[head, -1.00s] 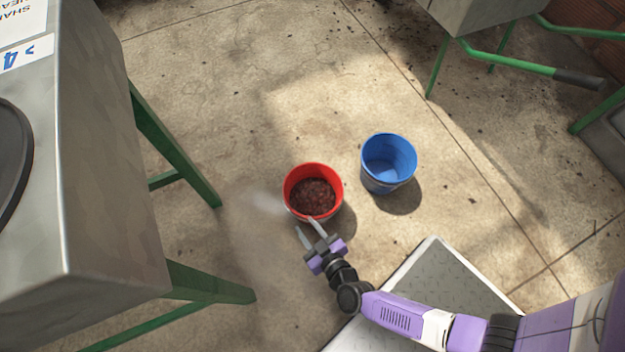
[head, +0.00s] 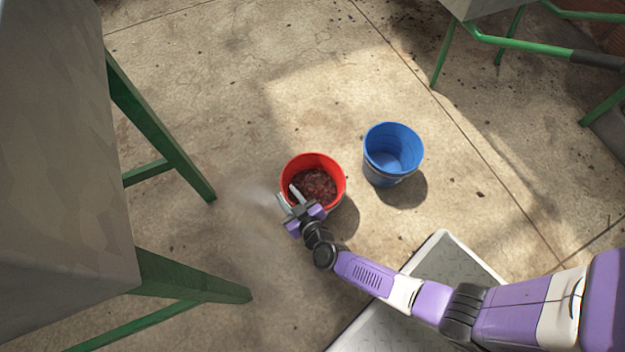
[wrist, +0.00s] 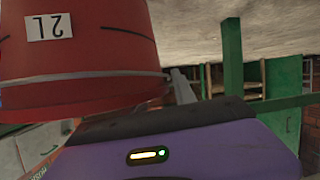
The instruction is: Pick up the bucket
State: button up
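A red bucket (head: 286,193) stands on the concrete floor with dark red contents inside. A blue bucket (head: 393,165) stands to its right and looks empty. My gripper (head: 289,197) is at the near left side of the red bucket, open, its two grey fingers apart. In the head view one finger overlaps the bucket's opening and the other lies outside its left edge; I cannot tell whether either touches. In the wrist view the red bucket (wrist: 85,65) fills the left side very close, with a white "2L" label. One finger (wrist: 181,86) shows beside it; the other is hidden.
A grey metal machine (head: 60,150) on green legs (head: 160,130) stands at the left. Another green frame (head: 520,45) stands at the upper right. A metal plate (head: 440,262) lies at the lower right. Open floor surrounds the buckets.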

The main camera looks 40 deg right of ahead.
jog(key=shift+w, duration=0.1)
jog(key=shift+c, duration=0.2)
grip_shut()
jog(key=shift+f, duration=0.15)
dwell(1.0)
